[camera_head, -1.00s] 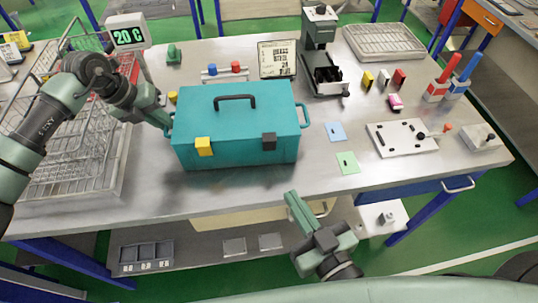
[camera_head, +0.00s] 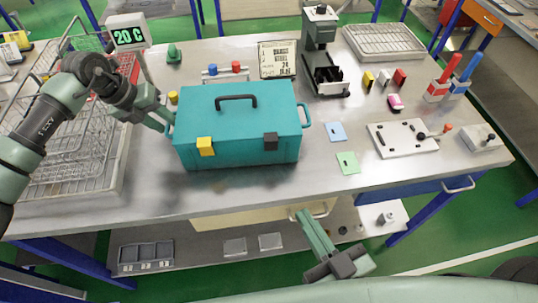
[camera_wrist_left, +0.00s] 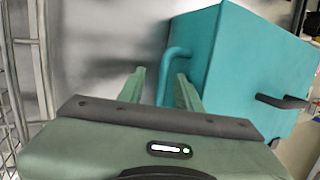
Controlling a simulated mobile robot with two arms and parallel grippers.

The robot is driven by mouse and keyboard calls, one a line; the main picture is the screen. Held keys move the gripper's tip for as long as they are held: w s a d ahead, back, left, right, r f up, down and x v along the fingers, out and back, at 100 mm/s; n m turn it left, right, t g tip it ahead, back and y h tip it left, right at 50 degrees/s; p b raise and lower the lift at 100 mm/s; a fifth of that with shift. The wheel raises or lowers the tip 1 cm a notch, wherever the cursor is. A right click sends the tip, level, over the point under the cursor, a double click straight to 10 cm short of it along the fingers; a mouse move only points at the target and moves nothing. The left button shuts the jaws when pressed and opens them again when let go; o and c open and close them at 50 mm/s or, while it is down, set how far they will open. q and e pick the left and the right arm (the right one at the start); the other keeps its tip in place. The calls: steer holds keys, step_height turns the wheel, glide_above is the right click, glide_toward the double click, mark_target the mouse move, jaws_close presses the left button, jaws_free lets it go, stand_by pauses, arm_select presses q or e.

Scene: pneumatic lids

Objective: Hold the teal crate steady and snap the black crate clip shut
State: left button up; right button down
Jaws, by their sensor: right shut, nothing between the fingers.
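The teal crate (camera_head: 235,120) sits on the metal table, its dark carry handle (camera_head: 236,101) on top. On its front edge are a yellow clip (camera_head: 205,146) at left and the black clip (camera_head: 271,141) at right; I cannot tell whether the black clip is latched. My left gripper (camera_head: 168,124) is at the crate's left side handle. In the left wrist view its fingers (camera_wrist_left: 160,88) are apart, with the teal side handle (camera_wrist_left: 172,66) between them and gaps visible. My right gripper (camera_head: 301,214) is shut and empty, in front of the table's near edge, below the crate.
A wire rack (camera_head: 75,160) stands left of the crate. A sign (camera_head: 277,60) and a dark green press-like device (camera_head: 320,50) stand behind it. Blue (camera_head: 336,131) and green (camera_head: 348,162) cards and a white plate (camera_head: 402,138) lie to the right. The table in front of the crate is clear.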

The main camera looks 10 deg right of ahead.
arm_select(q)
steer(key=shift+r, duration=0.15)
steer(key=v, duration=1.1)
steer(key=shift+a+r, duration=0.2)
steer(key=shift+r, duration=0.15)
steer(key=shift+s, duration=0.1)
